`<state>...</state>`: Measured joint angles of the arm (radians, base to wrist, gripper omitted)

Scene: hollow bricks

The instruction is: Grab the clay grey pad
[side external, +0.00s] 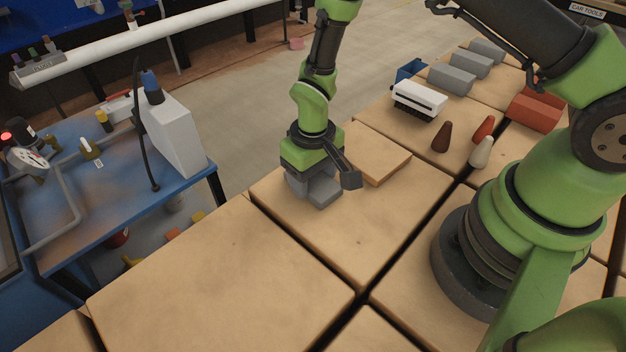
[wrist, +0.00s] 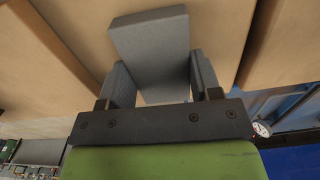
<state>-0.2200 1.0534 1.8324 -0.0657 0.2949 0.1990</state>
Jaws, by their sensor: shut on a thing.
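The clay grey pad (wrist: 150,42) is a flat grey block between the two fingers in the wrist view. My gripper (wrist: 160,80) is shut on it, with one finger at each side. In the side view the grey pad (side external: 322,194) shows below my gripper (side external: 312,182), low over the light wooden table top. I cannot tell whether the pad touches the wood. The fingers hide part of the pad in the side view.
A raised wooden board (side external: 375,153) lies just right of my gripper. A white brush (side external: 419,97), brown cone (side external: 442,137), red piece (side external: 484,129), cream cone (side external: 481,152), red block (side external: 533,112) and several grey blocks (side external: 452,79) stand farther right. The front-left tabletop (side external: 220,275) is clear.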

